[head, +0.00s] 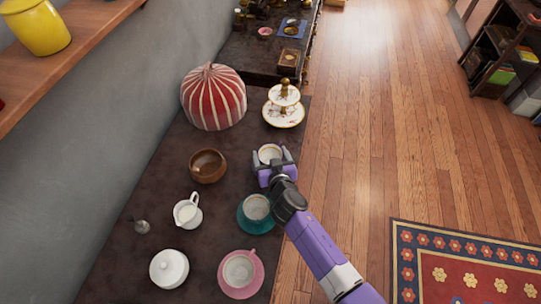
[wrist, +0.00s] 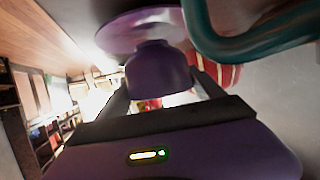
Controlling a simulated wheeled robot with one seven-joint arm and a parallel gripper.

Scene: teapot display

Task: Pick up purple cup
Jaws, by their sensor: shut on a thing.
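The purple cup (head: 270,153) is near the right edge of the dark table in the head view, its pale inside facing up. In the wrist view the purple cup (wrist: 157,68) fills the space between my fingers, and a purple saucer (wrist: 118,32) shows against its base side; that picture looks upside down. My gripper (head: 273,164) is shut on the cup, one finger on each side. I cannot tell whether the cup touches the saucer or has been lifted. My gripper and wrist hide the cup's near side in the head view.
Close by stand a teal cup on a saucer (head: 256,209), a wooden bowl (head: 207,166), a milk jug (head: 187,212) and a tiered stand (head: 284,112). A pink cup (head: 238,271), white sugar pot (head: 169,268) and striped cozy (head: 213,97) are farther. Open floor lies right.

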